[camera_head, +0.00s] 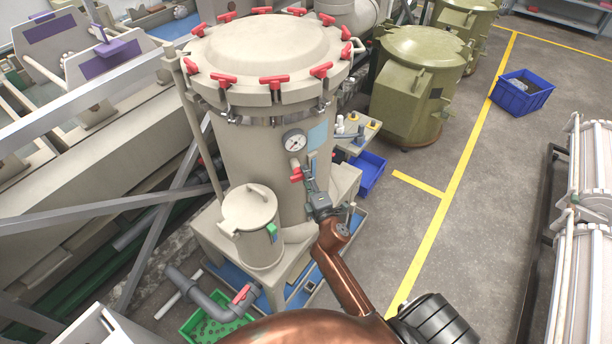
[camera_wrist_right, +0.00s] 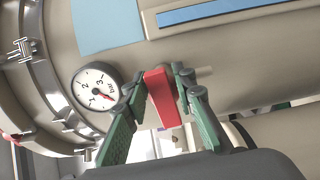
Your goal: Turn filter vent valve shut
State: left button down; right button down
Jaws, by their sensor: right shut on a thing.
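The filter (camera_head: 262,60) is a large beige vessel with a round lid and several red clamp handles. Its vent valve has a small red handle (camera_head: 296,175) on the vessel's side, just below a round pressure gauge (camera_head: 294,140). My right gripper (camera_head: 308,172) reaches up to this handle from below right. In the right wrist view, the red handle (camera_wrist_right: 162,100) stands between the two green-padded fingers of the gripper (camera_wrist_right: 161,76), which are shut on it. The gauge (camera_wrist_right: 97,87) lies left of the fingers. The valve's body is mostly hidden. My left gripper is not in view.
A lidded beige canister (camera_head: 249,215) stands in front of the filter. A small shelf with bottles (camera_head: 357,128) is close on the right, above a blue bin (camera_head: 368,172). Green barrels (camera_head: 413,90) stand behind. The grey floor (camera_head: 480,190) at right is open.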

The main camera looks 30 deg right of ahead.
jog(key=shift+a+f, duration=0.1)
jog(key=shift+f, duration=0.05)
dwell(0.4)
jog(key=c, duration=1.8)
grip_release()
jog(key=shift+c, duration=0.2)
jog(key=shift+o, duration=0.2)
jog(key=shift+s, duration=0.1)
jog(key=v, duration=1.1)
jog(key=shift+s, duration=0.4)
jog(key=shift+a, duration=0.1)
